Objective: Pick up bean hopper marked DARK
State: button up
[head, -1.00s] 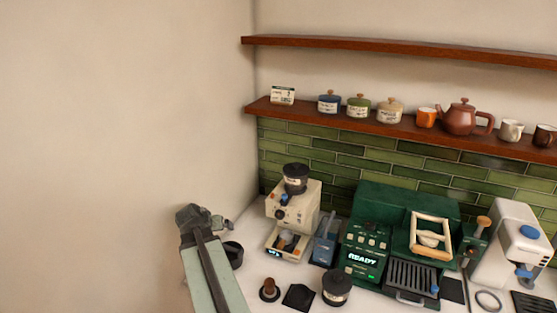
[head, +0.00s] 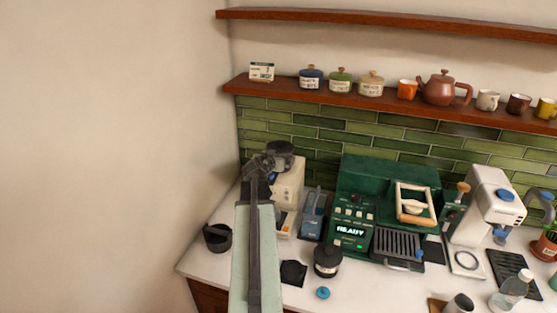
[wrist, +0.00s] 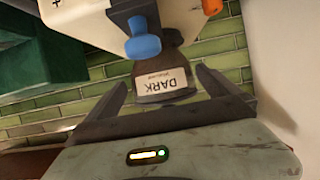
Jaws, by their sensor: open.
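The dark bean hopper (wrist: 162,82), with a white label reading DARK, sits on the cream grinder (head: 288,183) at the back left of the counter. In the head view the hopper (head: 284,149) is partly hidden by my arm's end. The wrist view is upside down and shows the hopper between the two fingers of my gripper (wrist: 165,97). The fingers are spread apart, one on each side, with gaps visible. My gripper also shows in the head view (head: 264,160), at the hopper's height.
A green espresso machine (head: 358,183) and a blue device (head: 312,213) stand right of the grinder. A second dark container (head: 327,261) and a black cup (head: 217,238) are on the counter. A wooden shelf (head: 400,107) with jars and cups runs above. The wall is close on the left.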

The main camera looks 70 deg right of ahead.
aim_at(279, 148)
jog(key=b+x, duration=0.2)
jog(key=x, duration=0.3)
jog(key=shift+d+f, duration=0.1)
jog(key=shift+c, duration=0.3)
jog(key=c, duration=1.6)
jog(key=shift+r+p, duration=1)
jog(key=shift+c, duration=0.2)
notch_tip(279, 148, up, 2)
jog(key=shift+r+p, duration=0.1)
jog(key=shift+p, duration=0.9)
jog(key=w+a, duration=0.2)
jog(key=w, duration=0.7)
jog(key=w+a, duration=0.2)
jog(key=w, duration=0.6)
jog(key=shift+w+f, duration=0.25)
jog(key=shift+w, duration=0.15)
